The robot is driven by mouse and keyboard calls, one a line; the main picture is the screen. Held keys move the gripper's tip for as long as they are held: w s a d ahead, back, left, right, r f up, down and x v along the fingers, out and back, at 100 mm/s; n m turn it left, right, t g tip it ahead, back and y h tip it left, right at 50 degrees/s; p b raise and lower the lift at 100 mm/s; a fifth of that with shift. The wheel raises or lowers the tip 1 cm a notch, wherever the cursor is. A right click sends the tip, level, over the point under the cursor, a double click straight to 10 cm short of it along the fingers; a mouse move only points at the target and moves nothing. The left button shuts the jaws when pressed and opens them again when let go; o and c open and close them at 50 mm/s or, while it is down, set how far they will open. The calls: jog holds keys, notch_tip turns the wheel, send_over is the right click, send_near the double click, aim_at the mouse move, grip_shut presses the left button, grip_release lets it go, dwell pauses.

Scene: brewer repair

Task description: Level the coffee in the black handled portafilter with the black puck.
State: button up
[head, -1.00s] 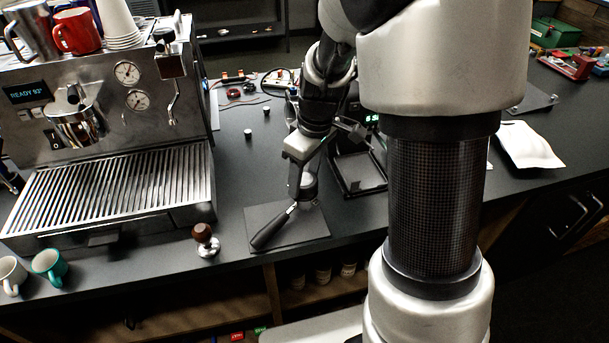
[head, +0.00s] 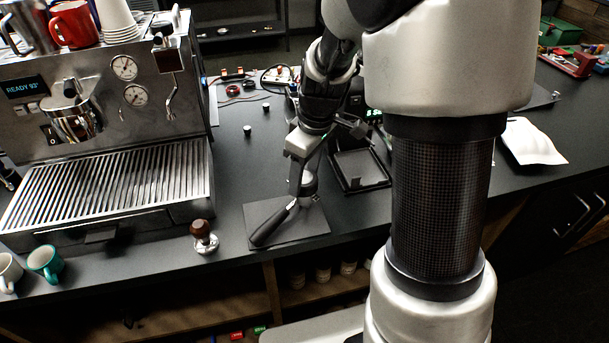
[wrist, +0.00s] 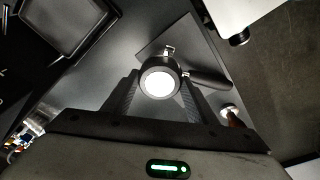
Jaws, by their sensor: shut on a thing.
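The black handled portafilter lies on a dark mat (head: 312,234), its black handle (head: 270,227) pointing to the front left in the head view. In the wrist view the handle (wrist: 208,79) runs off to the right. My gripper (head: 304,188) is low over the portafilter's head. In the wrist view my gripper (wrist: 160,92) has its two fingers on either side of a round piece with a bright top and a black rim, which I take for the puck (wrist: 160,83). It is shut on this piece. The piece covers the basket, so the coffee is hidden. I cannot tell how firmly the puck is seated.
A wooden-handled tamper (head: 204,237) stands left of the mat. The espresso machine (head: 110,190) fills the left. A black tray-like device (head: 360,170) is close behind my gripper to the right. Mugs (head: 45,262) stand at the front left edge.

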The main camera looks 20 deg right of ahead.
jog(key=shift+n+b, duration=0.3)
jog(key=shift+n, duration=0.1)
jog(key=shift+w+f+n+b, duration=0.1)
jog(key=shift+n+b, duration=0.6)
jog(key=shift+n, duration=0.4)
jog(key=shift+n+g+y+b, duration=0.3)
jog(key=shift+n+g+b, duration=0.2)
jog(key=shift+n, duration=1.2)
jog(key=m, duration=0.3)
jog(key=shift+m+t, duration=0.3)
jog(key=m, duration=0.3)
jog(key=shift+m, duration=0.3)
jog(key=m+h, duration=0.1)
jog(key=m, duration=0.2)
jog(key=shift+a+t+p, duration=0.1)
jog(key=shift+t+p, duration=0.2)
jog(key=shift+m+h+p, duration=0.3)
jog(key=shift+m+p, duration=0.05)
jog(key=shift+m, duration=1.65)
